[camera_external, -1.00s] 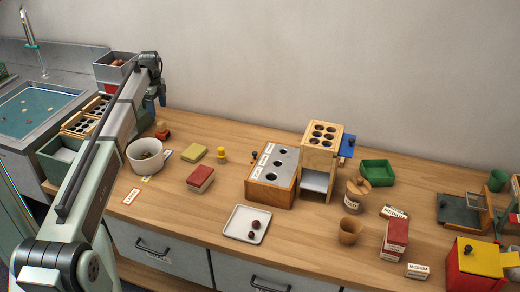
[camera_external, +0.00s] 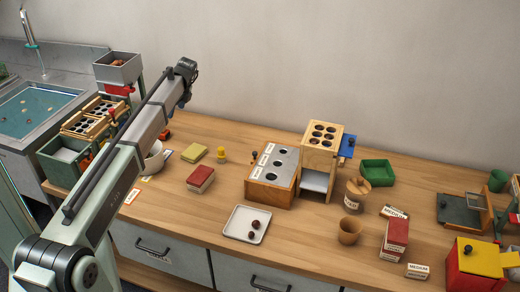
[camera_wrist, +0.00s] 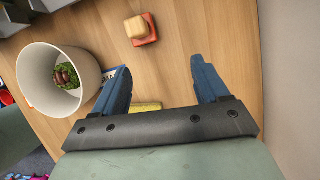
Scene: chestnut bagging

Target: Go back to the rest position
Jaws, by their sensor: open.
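My gripper (camera_wrist: 160,84) is open in the wrist view, with its two blue fingers wide apart and nothing between them. It hangs above the wooden table. A white pot (camera_wrist: 82,75) stands left of my fingers in the wrist view, with brown chestnuts and something green inside. It also shows in the external view (camera_external: 155,160), mostly hidden by my arm.
A grey bin (camera_external: 118,72) and trays with round holes (camera_external: 92,119) stand left of my arm. A small block on a red base (camera_wrist: 140,32) lies past my fingers. A white tray (camera_external: 236,232) holds two dark round things. The air over the table's middle is clear.

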